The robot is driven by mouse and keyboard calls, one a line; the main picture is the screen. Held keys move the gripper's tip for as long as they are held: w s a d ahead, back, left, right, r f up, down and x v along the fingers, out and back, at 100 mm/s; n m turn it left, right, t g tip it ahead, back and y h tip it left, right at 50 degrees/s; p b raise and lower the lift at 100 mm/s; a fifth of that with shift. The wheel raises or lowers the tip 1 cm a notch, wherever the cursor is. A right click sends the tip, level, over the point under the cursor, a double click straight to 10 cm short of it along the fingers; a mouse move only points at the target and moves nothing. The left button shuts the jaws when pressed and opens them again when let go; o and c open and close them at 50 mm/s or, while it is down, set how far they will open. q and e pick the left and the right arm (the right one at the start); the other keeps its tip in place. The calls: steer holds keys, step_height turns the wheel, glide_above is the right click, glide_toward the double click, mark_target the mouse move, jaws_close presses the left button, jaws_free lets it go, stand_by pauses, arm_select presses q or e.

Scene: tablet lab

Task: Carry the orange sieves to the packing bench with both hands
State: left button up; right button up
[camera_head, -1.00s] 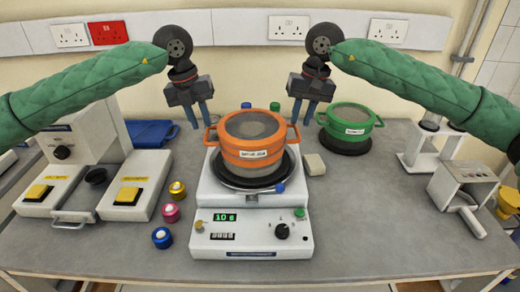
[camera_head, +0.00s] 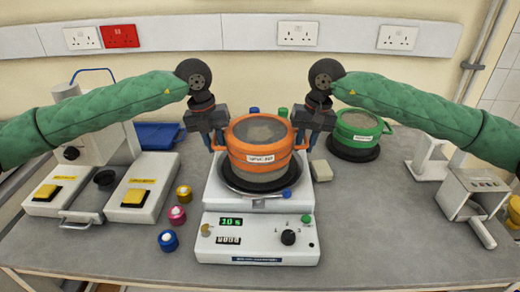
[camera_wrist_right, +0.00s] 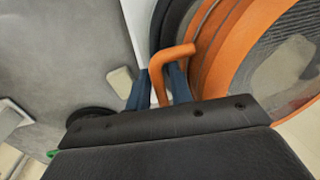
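The orange sieves (camera_head: 258,158), a stack with a white label and a mesh top, sit upright on the black plate of the white shaker (camera_head: 210,190). They have a handle on each side. My left gripper (camera_head: 214,143) is lowered at the left handle, its fingers partly hidden and apparently apart. My right gripper (camera_head: 309,140) is at the right handle. In the right wrist view, the blue fingers of my right gripper (camera_wrist_right: 160,88) stand apart on either side of the orange handle (camera_wrist_right: 158,73); a firm grip does not show.
A green sieve (camera_head: 357,141) stands on a dark base at the back right. A small pale block (camera_head: 321,170) lies beside the shaker. Several coloured pots, one being blue (camera_head: 168,240), stand left. A grey device (camera_head: 467,197) stands right.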

arm_select(q)
steer(key=shift+d+f, duration=0.1)
steer(key=shift+f, duration=0.45)
arm_select(e)
steer(key=shift+a+f, duration=0.15)
steer(key=shift+f, duration=0.4)
arm_select(q)
jaws_close()
arm_select(e)
jaws_close()
stand_by(0.4)
